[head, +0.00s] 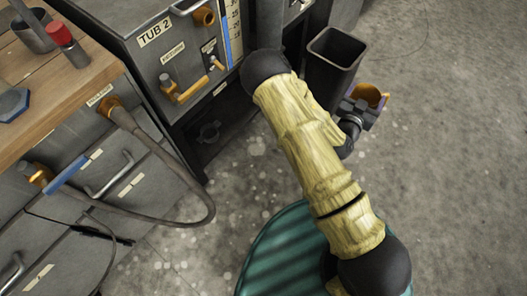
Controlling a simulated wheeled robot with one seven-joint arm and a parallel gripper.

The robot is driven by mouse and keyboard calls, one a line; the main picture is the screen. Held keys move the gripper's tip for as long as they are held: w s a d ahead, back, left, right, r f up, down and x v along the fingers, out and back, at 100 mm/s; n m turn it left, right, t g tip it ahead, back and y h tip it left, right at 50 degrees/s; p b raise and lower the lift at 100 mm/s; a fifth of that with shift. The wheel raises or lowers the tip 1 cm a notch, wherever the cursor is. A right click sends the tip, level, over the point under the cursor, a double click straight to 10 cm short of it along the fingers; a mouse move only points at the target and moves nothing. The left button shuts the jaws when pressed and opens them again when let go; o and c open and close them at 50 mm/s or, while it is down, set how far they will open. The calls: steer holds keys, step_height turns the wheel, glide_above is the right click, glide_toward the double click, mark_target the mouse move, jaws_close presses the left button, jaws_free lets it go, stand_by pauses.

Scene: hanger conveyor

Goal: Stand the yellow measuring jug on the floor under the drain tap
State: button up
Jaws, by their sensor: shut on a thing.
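My gripper (360,112) is at the right of the machine, beyond the end of my arm, and is shut on a small yellow-orange vessel (369,94) that looks like the measuring jug. The gripper hides part of it, and a purplish edge shows at its right. It is held beside a tall dark open bin. A dark round tap-like fitting (208,131) sits low in the recess under TUB 2 (155,34). An orange-and-steel valve (181,90) is on the tub's front panel. I cannot tell for sure which one is the drain tap.
The dark bin (337,45) stands beside the tub. A brown hose (190,222) loops onto the floor at left, by grey drawers (100,165). A wooden bench (62,85) holds a red-capped item. The speckled floor (450,170) at right is clear.

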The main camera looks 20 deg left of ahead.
steer(key=a+f+n+y+b, duration=0.7)
steer(key=a+f+y+b, duration=0.5)
steer(key=a+f+b, duration=0.9)
steer(key=s+a+f, duration=0.1)
steer(key=a+f, duration=1)
steer(key=f, duration=0.1)
steer(key=shift+a+f+n+g, duration=0.15)
steer(key=shift+a+n+g, duration=0.2)
steer(key=shift+n+g, duration=0.05)
step_height(320, 180, down, 6)
steer(key=b, duration=0.4)
steer(key=shift+b, duration=0.4)
steer(key=shift+w+f, duration=0.1)
steer(key=shift+f, duration=0.05)
step_height(320, 180, down, 4)
steer(key=b, duration=0.3)
